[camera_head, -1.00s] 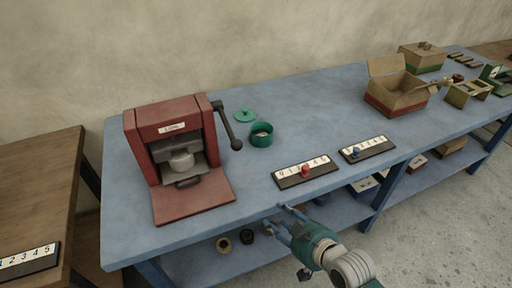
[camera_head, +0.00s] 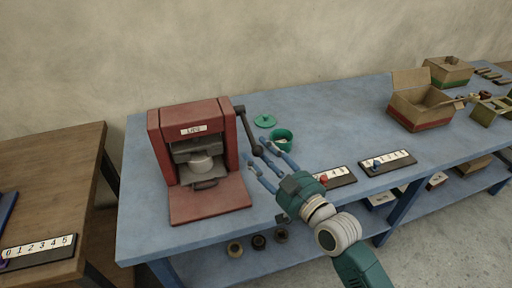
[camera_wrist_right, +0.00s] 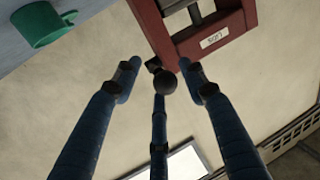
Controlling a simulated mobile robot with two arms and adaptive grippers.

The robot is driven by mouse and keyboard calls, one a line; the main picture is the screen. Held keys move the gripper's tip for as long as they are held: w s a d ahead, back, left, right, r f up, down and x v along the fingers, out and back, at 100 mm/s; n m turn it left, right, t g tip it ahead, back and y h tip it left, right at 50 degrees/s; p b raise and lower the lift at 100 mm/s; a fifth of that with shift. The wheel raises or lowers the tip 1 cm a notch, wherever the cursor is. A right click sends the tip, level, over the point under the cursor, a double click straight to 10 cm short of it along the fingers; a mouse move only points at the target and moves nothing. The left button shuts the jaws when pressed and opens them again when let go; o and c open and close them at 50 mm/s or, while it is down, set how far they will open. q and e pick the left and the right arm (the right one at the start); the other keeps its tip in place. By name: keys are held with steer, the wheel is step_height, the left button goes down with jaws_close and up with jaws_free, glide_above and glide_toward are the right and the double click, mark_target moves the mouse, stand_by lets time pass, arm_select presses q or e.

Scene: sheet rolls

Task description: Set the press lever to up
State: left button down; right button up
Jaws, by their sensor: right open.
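My left gripper is out of view.
A green cup (camera_head: 282,139) and green lid (camera_head: 265,121) lie close behind the right gripper. Two number strips, one with a blue marker (camera_head: 377,163), lie to the right. An open cardboard box (camera_head: 420,108) stands farther right. A wooden table (camera_head: 55,185) is at the left.

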steer(key=shift+x, duration=1.35)
jaws_close()
